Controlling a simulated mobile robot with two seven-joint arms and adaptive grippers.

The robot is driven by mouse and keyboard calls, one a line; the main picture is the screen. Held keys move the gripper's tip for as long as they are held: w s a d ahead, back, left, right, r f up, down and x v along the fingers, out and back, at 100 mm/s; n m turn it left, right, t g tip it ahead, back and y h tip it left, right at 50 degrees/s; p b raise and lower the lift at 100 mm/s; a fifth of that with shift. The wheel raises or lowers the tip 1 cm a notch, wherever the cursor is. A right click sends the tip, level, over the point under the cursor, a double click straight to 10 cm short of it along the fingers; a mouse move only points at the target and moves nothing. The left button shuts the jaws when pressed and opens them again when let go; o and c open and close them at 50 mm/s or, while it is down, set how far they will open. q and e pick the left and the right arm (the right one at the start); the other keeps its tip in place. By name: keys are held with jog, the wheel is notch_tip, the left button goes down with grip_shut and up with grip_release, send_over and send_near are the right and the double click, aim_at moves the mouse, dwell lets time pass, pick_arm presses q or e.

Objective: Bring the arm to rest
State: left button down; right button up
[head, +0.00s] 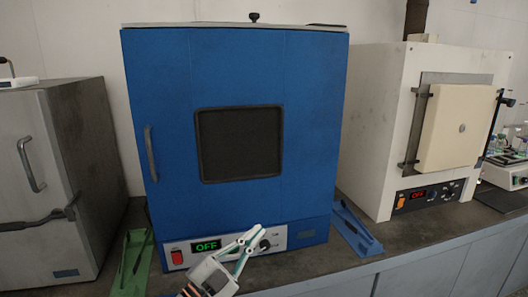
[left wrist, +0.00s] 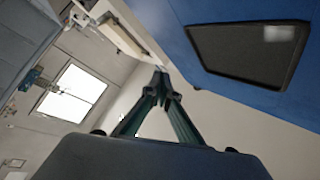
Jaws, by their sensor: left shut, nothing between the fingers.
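My left gripper (head: 252,237) is in front of the lower control panel of a blue oven. Its fingertips meet and hold nothing; the left wrist view also shows the closed fingers (left wrist: 162,82). The fingers overlap the panel in the head view, and I cannot tell whether they touch it. The blue oven (head: 310,130) has a dark window (head: 240,145), a shut door, and a display (head: 206,245) reading OFF. A red switch (head: 177,257) is left of the display. A dark knob (head: 265,245) is just right of the fingertips. My right gripper is out of view.
A grey metal cabinet (head: 85,130) stands at the left and a white furnace (head: 375,130) at the right. A green tray (head: 131,270) and a blue tray (head: 357,232) lie beside the oven. The bench top (head: 320,262) is bare along its front edge.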

pick_arm(q)
jog(key=s+a+f+n+y, duration=0.3)
jog(key=f, duration=0.5)
jog(key=s+a+f+n+y, duration=0.3)
jog(key=a+f+n, duration=0.1)
jog(key=f, duration=0.4)
jog(key=s+a+f+n+y, duration=0.3)
jog(key=s+f, duration=0.1)
jog(key=f, duration=0.3)
jog(key=s+a+f+n+g+y, duration=0.1)
jog(key=s+a+f+n+g, duration=0.1)
jog(key=s+a+f, duration=0.2)
jog(key=s+a+f+n+g+y, duration=0.2)
jog(key=s+a+f+g, duration=0.1)
jog(key=s+f, duration=0.7)
jog(key=shift+s+a+f, duration=0.35)
jog(key=shift+s, duration=0.5)
